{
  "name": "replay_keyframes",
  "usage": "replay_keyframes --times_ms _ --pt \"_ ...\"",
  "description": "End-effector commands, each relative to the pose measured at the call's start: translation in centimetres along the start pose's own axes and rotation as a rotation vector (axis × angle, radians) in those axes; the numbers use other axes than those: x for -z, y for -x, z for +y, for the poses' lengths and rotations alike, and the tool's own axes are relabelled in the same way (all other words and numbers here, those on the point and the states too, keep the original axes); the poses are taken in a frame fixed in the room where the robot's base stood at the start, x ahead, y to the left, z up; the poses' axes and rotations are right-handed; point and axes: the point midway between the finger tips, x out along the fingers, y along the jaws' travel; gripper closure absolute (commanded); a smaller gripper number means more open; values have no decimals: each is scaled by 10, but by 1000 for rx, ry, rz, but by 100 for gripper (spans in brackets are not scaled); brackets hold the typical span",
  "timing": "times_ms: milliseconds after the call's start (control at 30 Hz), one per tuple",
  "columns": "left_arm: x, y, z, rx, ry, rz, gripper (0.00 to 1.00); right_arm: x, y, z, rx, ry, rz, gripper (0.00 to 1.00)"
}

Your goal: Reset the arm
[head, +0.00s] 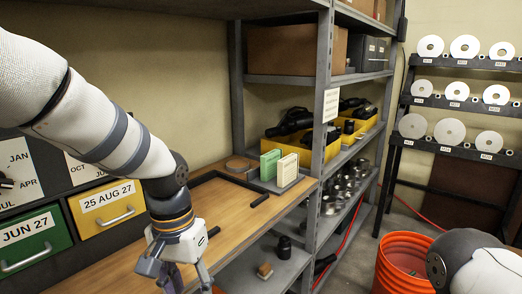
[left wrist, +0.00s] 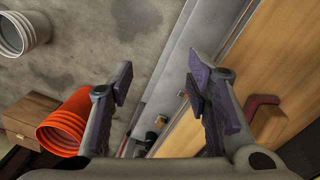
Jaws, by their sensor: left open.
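My left arm comes in from the left in the head view, over the wooden bench top (head: 235,215). My left gripper (head: 186,279) points down near the bench's front edge, with its tips close to the bottom of the picture. In the left wrist view the two fingers (left wrist: 160,82) stand wide apart with nothing between them. Part of my right arm shows at the lower right of the head view; its gripper is out of sight.
A grey shelf unit (head: 322,110) with yellow bins (head: 288,152) stands beyond the bench. Green and cream blocks (head: 287,171) stand at the bench's far end. Drawers (head: 110,208) are at left. An orange bucket (head: 403,258) stands on the floor at right, near a reel rack (head: 455,150).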

Motion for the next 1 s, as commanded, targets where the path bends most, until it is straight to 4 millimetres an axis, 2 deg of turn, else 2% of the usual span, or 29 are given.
replay_keyframes --times_ms 33,133,167,200,267,300,333,400,500,600,700,1000 --pt "-16 -42 -3 -24 22 -30 55 0 -1 -1 1 2 -1 60" --pt "-60 -120 -5 -66 73 -60 55 1 0 -1 2 3 2 60" --pt "-78 -142 -6 -74 91 -70 55 1 0 -1 2 3 3 60" --pt "-105 -170 -6 -83 117 -84 55 1 0 -1 2 3 3 60" --pt "-152 -206 -8 -85 161 -104 55 1 0 -1 2 3 4 60" --pt "-186 -225 -9 -80 190 -117 55 1 0 -1 2 2 4 60" --pt "-211 -236 -10 -72 209 -128 55 1 0 -1 1 2 4 60" --pt "-265 -251 -14 -47 246 -146 55 1 1 -1 1 2 4 60" --pt "-323 -256 -19 -5 278 -167 55 2 1 -1 2 2 5 60" --pt "-352 -253 -22 24 288 -174 55 2 1 -1 2 2 6 60" --pt "-360 -252 -24 33 290 -174 55 2 1 -1 2 2 6 60" --pt "-360 -252 -24 33 290 -174 55 2 1 -1 2 2 6 60"
